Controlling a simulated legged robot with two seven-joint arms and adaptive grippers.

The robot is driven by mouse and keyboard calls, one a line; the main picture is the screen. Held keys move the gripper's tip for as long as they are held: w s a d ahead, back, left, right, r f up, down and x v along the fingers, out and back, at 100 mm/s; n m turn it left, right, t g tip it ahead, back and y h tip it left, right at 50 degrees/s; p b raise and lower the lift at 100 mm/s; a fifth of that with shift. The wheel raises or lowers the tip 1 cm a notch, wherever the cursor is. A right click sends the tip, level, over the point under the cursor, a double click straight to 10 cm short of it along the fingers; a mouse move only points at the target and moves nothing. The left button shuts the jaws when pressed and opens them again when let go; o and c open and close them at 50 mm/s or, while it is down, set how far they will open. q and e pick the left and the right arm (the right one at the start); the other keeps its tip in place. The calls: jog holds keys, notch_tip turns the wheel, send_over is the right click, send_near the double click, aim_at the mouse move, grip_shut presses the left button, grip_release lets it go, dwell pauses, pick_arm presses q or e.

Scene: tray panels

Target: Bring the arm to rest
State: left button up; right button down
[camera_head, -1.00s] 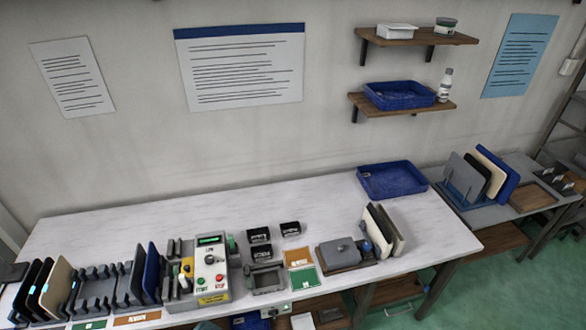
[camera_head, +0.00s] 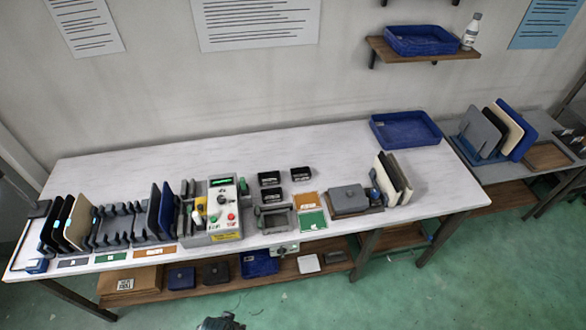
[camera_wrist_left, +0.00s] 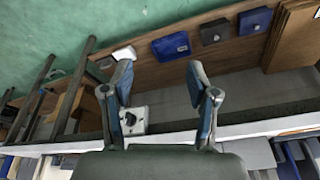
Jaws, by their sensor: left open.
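My left gripper (camera_wrist_left: 163,112) shows in the left wrist view with its two fingers spread apart and nothing between them. Beyond the fingers are the bench's front edge (camera_wrist_left: 265,124) and the lower shelf (camera_wrist_left: 225,57). In the head view a small dark part, which may be mine, shows at the bottom edge; neither gripper can be made out there. My right gripper is in neither view.
A white bench (camera_head: 300,150) holds upright panels in racks (camera_head: 110,225), a control box (camera_head: 222,205), small black bins (camera_head: 270,179) and a blue tray (camera_head: 405,130). Its lower shelf (camera_head: 215,285) carries boxes. Green floor (camera_head: 400,290) in front is clear.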

pick_arm(q)
jog(key=s+a+f+g, duration=0.1)
jog(key=s+f, duration=0.4)
jog(key=f, duration=0.9)
jog(key=s+f+g, duration=0.1)
jog(key=s+f, duration=0.4)
jog(key=f, duration=0.9)
jog(key=s+a+f, duration=0.2)
jog(key=s+f, duration=0.4)
jog(key=s, duration=0.5)
jog(key=shift+a, duration=0.2)
jog(key=shift+w, duration=0.1)
